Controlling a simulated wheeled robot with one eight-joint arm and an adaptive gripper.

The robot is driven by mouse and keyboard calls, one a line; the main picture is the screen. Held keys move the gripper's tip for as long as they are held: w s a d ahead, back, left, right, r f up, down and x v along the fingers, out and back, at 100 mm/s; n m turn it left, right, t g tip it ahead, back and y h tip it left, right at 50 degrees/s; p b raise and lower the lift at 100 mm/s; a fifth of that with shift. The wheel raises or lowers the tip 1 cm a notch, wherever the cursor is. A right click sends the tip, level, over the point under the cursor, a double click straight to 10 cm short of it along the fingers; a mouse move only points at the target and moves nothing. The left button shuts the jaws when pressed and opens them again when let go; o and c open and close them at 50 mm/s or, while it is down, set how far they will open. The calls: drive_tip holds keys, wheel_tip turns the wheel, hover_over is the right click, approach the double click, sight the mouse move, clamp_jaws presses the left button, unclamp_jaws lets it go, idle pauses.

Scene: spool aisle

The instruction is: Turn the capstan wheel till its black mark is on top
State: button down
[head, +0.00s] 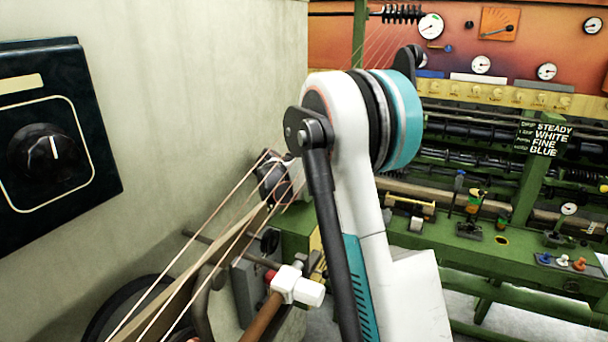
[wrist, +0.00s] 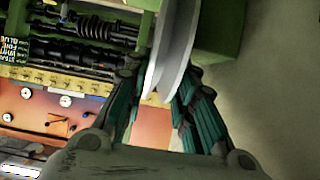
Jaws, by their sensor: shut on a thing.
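The capstan wheel (wrist: 172,50) shows in the wrist view as a pale grey disc seen nearly edge-on, between my gripper's two teal-and-black fingers. My gripper (wrist: 160,78) is shut on its rim. No black mark can be made out on the part of the wheel that shows. In the head view my white and teal arm fills the middle, and I cannot make out the gripper or the wheel there.
In the head view, thin cords (head: 215,245) run from lower left to a dark roller (head: 275,178) close beside my arm. A black dial panel (head: 50,145) is on the left wall. A green machine frame (head: 470,250) stands behind right.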

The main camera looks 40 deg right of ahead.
drive_tip(key=c, duration=1.3)
unclamp_jaws()
drive_tip(key=v, duration=1.2)
